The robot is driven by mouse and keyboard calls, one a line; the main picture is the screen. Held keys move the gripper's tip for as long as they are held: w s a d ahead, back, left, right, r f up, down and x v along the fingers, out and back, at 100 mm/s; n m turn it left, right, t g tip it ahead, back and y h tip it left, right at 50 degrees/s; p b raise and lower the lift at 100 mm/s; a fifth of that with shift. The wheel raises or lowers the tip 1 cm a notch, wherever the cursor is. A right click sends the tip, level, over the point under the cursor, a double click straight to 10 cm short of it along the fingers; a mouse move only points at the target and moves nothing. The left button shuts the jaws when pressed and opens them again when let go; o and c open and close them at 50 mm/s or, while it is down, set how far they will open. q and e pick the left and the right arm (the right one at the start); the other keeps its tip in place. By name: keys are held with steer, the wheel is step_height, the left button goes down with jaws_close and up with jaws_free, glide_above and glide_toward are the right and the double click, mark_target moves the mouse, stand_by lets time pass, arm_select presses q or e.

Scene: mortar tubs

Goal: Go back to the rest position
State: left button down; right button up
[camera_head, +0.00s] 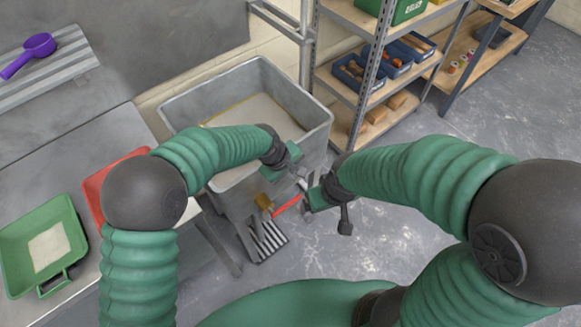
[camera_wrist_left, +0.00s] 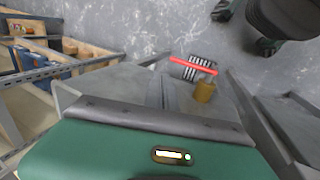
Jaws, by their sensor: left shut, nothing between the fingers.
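My left gripper (camera_head: 302,182) is shut and empty. In the head view it hangs over the near right side of a large grey tub (camera_head: 190,104). My right gripper (camera_head: 306,196) is close to its right, partly seen edge-on, and I cannot tell whether its fingers are open.
A red bar (camera_head: 287,205), a brown cylinder (camera_head: 263,201) and a striped plate (camera_head: 268,241) are below the grippers. Shelves (camera_head: 338,84) with bins stand behind; floor at right is clear.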

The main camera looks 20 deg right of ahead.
arm_select(q)
steer(key=s+a+r+m+t+y, duration=0.1)
steer(key=a+r, duration=0.1)
steer(key=a, duration=0.9)
steer(key=s+a+r+m+y, duration=0.1)
steer(key=a+r, duration=0.2)
steer(key=a, duration=0.8)
steer(key=s+a+r+m+y, duration=0.1)
steer(key=s+a+m, duration=0.1)
steer(key=s+a, duration=1)
steer(key=shift+a+y, duration=0.4)
steer(key=shift+a, duration=0.65)
steer(key=shift+a, duration=0.15)
